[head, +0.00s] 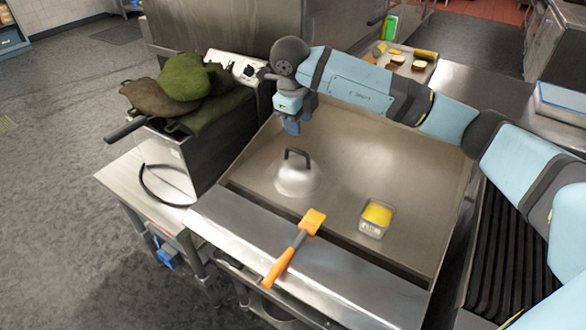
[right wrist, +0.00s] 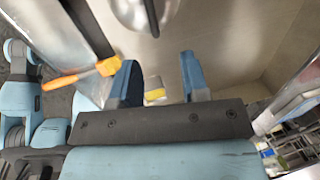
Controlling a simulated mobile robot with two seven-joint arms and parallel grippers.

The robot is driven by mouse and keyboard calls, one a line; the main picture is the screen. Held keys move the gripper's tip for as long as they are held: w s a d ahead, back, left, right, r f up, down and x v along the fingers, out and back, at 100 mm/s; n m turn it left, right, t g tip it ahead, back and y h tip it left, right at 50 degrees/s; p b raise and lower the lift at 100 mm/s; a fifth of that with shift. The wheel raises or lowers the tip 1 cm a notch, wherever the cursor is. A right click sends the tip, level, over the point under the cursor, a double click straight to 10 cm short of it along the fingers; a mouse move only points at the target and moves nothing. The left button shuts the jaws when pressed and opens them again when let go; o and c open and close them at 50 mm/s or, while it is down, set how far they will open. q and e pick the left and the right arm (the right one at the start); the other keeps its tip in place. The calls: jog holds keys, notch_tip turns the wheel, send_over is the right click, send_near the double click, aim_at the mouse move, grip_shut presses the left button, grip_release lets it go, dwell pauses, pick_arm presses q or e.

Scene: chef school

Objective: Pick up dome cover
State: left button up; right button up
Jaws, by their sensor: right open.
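The dome cover (head: 297,180) is a shiny metal dome with a dark loop handle. It sits on the flat griddle surface, left of its middle. Its lower part also shows at the top edge of the right wrist view (right wrist: 128,12), with the dark handle beside it. My right gripper (head: 291,124) is above and behind the dome cover in the head view, apart from it. In the right wrist view the two blue fingers (right wrist: 160,78) are spread with nothing between them that they touch. My left gripper is not seen in the head view.
An orange-handled brush (head: 297,245) lies across the griddle's front ledge. A small container of yellow stuff (head: 376,217) stands right of the dome cover. A fryer with green cloth-like items (head: 185,78) is at left. A board with food (head: 402,62) lies behind my right arm.

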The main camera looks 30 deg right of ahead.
send_over(299, 152)
jog(key=x, duration=0.4)
jog(key=shift+s+a+f, duration=0.25)
jog(key=shift+f, duration=0.2)
jog(key=shift+a+p+x, duration=0.2)
jog(key=shift+x, duration=1.3)
jog(key=shift+a+p+x, duration=0.15)
jog(key=shift+a+x, duration=0.05)
jog(key=shift+x, duration=1.35)
jog(key=shift+s+a, duration=0.1)
grip_shut()
